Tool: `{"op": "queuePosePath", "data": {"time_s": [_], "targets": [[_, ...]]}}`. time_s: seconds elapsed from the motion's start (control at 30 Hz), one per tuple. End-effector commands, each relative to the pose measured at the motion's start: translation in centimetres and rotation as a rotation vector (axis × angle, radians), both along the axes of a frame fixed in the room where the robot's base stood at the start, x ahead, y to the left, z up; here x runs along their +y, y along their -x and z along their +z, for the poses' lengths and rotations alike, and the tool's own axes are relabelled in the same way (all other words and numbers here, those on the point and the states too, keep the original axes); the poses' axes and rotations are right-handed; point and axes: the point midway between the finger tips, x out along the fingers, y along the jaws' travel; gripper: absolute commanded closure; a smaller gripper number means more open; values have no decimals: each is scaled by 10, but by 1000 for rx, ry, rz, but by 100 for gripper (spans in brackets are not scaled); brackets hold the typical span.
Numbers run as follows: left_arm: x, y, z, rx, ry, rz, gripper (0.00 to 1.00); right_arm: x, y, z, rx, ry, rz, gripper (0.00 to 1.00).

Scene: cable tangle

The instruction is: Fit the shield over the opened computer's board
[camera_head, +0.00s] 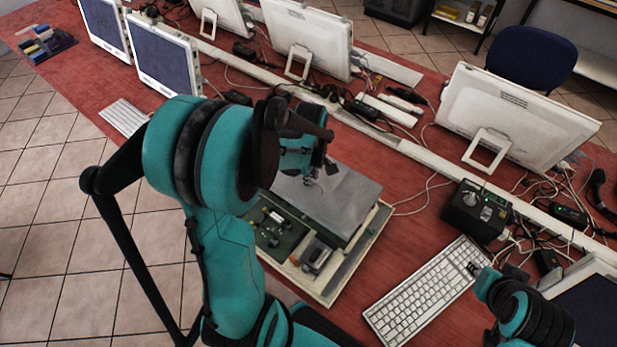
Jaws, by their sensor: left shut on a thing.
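The shield (345,200) is a flat grey metal plate over the back part of the opened computer (328,297), a shallow cream case on the red table. My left gripper (323,172) is shut on the shield near its far left edge; my own arm partly hides the grip. The green board (275,238) shows in the near left of the case, uncovered there. Whether the shield touches the case or hangs just above it, I cannot tell. My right gripper (474,268) is at the lower right by the keyboard, small and dark; its jaws are unclear.
A white keyboard (422,293) lies right of the case. A black box with a knob (475,212) stands behind it. Several white monitors, such as one at the right (515,115), and loose cables fill the back. Bare red table lies between case and keyboard.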

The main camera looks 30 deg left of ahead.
Motion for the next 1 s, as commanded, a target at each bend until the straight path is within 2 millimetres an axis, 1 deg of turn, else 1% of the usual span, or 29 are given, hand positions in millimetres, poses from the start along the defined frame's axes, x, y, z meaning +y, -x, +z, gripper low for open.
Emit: {"op": "queuePosePath", "data": {"time_s": [0.03, 0.4, 0.53, 0.7, 1.0], "targets": [[0, 0, -7, 0, 0, 0, 100, 0, 0, -7, 0, 0, 0, 72], [0, 0, -46, 0, 0, 1, 100, 0, 0, -37, 0, 0, 0, 72], [0, 0, -58, 0, 0, 1, 100, 0, 0, -47, 0, 0, 0, 72], [0, 0, -64, 0, 0, 1, 100, 0, 0, -52, 0, 0, 0, 72], [0, 0, -63, 0, 0, 1, 100, 0, 0, -51, 0, 0, 0, 72]]}}
